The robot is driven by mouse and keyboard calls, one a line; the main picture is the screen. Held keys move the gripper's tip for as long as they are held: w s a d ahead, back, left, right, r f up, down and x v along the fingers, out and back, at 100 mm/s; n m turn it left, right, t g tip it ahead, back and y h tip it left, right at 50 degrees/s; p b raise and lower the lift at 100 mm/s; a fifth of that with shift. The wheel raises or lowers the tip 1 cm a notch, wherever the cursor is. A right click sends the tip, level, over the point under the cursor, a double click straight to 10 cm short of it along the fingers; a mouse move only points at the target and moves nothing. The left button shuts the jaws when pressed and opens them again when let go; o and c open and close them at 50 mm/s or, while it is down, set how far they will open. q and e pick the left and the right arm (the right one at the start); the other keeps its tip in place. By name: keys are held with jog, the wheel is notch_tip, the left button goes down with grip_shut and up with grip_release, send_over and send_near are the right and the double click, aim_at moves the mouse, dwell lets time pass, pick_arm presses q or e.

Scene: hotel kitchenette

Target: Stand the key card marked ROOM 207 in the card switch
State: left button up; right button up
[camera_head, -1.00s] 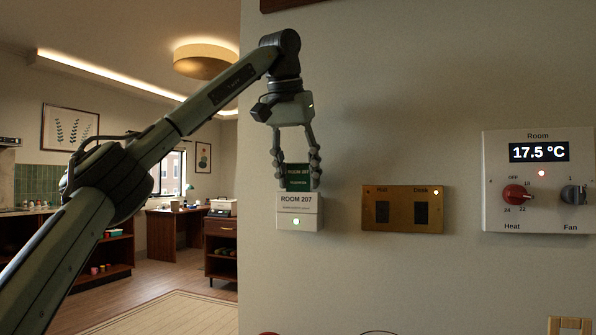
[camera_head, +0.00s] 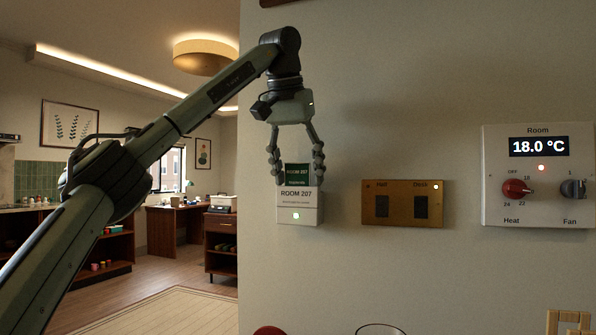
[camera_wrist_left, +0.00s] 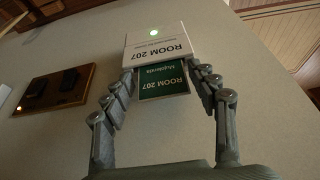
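The green key card marked ROOM 207 (camera_head: 298,174) stands upright in the top of the white card switch (camera_head: 299,208) on the wall. The switch also bears ROOM 207 and shows a lit green light. In the left wrist view, upside down, the card (camera_wrist_left: 163,82) meets the switch (camera_wrist_left: 156,48); its lower part is hidden inside. My left gripper (camera_head: 297,180) is above the switch with its fingers spread on both sides of the card. In the left wrist view, the fingertips (camera_wrist_left: 160,70) show small gaps to the card edges. My right gripper is in no view.
A brass plate (camera_head: 402,212) with two dark rockers is right of the switch. Further right is a white thermostat panel (camera_head: 540,207) reading 18.0 °C. A red object (camera_head: 268,330), a glass rim (camera_head: 381,327) and a wooden rack (camera_head: 569,317) show at the bottom edge.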

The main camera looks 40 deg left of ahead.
pick_arm(q)
jog(key=shift+o, duration=0.6)
jog(key=shift+s+r, duration=0.1)
jog(key=shift+r, duration=0.15)
jog(key=v, duration=1.1)
jog(key=shift+s+r, duration=0.2)
jog(key=shift+r, duration=0.05)
jog(key=shift+d+f, duration=0.1)
